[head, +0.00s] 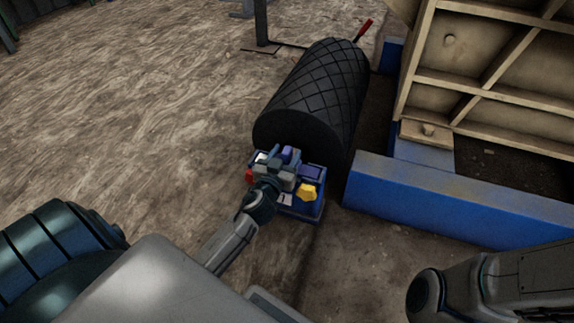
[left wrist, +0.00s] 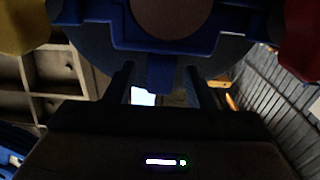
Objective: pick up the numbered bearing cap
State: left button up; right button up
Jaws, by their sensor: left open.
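A blue bearing housing (head: 303,209) stands at the near end of a ribbed black roller, with a yellow part (head: 308,192) on its right and a red part (head: 250,176) on its left. My left gripper (head: 284,160) is over its top and hides much of it. In the left wrist view, a blue cap-like piece (left wrist: 155,38) with a round brown middle fills the top. A blue tab below it lies between the two dark, open fingers (left wrist: 158,85). I cannot tell if the fingers touch it. No number is readable. My right gripper is out of view.
The black roller (head: 316,95) lies directly behind the housing. A blue beam (head: 450,205) and a ribbed cream frame (head: 490,75) stand to the right. A red-tipped rod (head: 363,30) is at the far end. The brown ground (head: 130,110) at left is clear.

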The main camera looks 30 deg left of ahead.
pick_arm(q)
jog(key=shift+w+a, duration=0.15)
jog(key=shift+w, duration=0.5)
grip_shut()
jog(key=shift+r, duration=0.1)
